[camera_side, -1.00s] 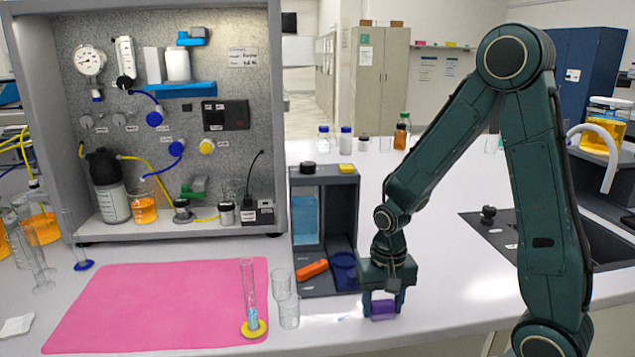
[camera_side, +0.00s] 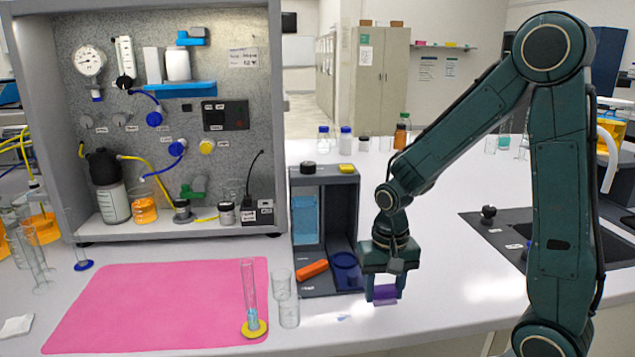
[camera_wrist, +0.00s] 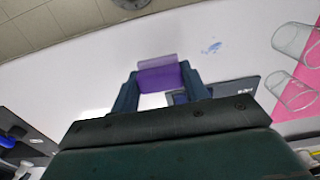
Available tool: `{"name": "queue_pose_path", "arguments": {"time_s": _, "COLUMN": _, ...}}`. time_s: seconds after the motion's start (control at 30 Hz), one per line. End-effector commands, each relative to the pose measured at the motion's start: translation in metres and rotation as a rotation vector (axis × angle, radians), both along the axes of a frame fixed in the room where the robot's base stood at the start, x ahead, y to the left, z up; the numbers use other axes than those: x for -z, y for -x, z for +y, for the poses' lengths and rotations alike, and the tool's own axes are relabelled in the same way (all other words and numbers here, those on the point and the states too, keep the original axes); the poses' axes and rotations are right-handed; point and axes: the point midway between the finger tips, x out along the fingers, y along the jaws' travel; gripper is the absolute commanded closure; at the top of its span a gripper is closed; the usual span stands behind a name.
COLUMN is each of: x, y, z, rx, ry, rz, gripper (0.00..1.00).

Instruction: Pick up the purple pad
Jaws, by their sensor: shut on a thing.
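The purple pad (camera_side: 385,293) is between the fingers of my gripper (camera_side: 384,288), which is shut on it. In the side view the pad is held just above the white bench, near its front edge and right of the grey rack. The wrist view shows the pad (camera_wrist: 160,78) between the two dark fingers, with a paler, see-through strip along its far edge. The fingers cover the pad's two ends.
The grey rack (camera_side: 325,283) with an orange block (camera_side: 314,268) stands close left of my gripper. Two clear beakers (camera_side: 288,312) stand left of it, beside the pink mat (camera_side: 150,310) and a cylinder (camera_side: 251,300). A dark sink (camera_side: 545,235) lies right.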

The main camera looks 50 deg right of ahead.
Motion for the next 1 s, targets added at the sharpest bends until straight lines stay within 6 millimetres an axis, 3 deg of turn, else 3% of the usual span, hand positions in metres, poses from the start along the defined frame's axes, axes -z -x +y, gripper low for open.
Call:
{"name": "queue_pose_path", "arguments": {"time_s": 0.6, "x": -0.122, "y": -0.001, "z": 0.000, "rx": 0.000, "ry": 0.001, "rz": -0.005, "gripper": 0.80}}
{"name": "queue_pose_path", "arguments": {"time_s": 0.8, "x": -0.147, "y": 0.000, "z": 0.000, "rx": 0.000, "ry": 0.000, "rz": -0.003, "gripper": 0.80}}
{"name": "queue_pose_path", "arguments": {"time_s": 1.0, "x": -0.159, "y": 0.000, "z": 0.000, "rx": 0.000, "ry": 0.000, "rz": 0.000, "gripper": 0.80}}
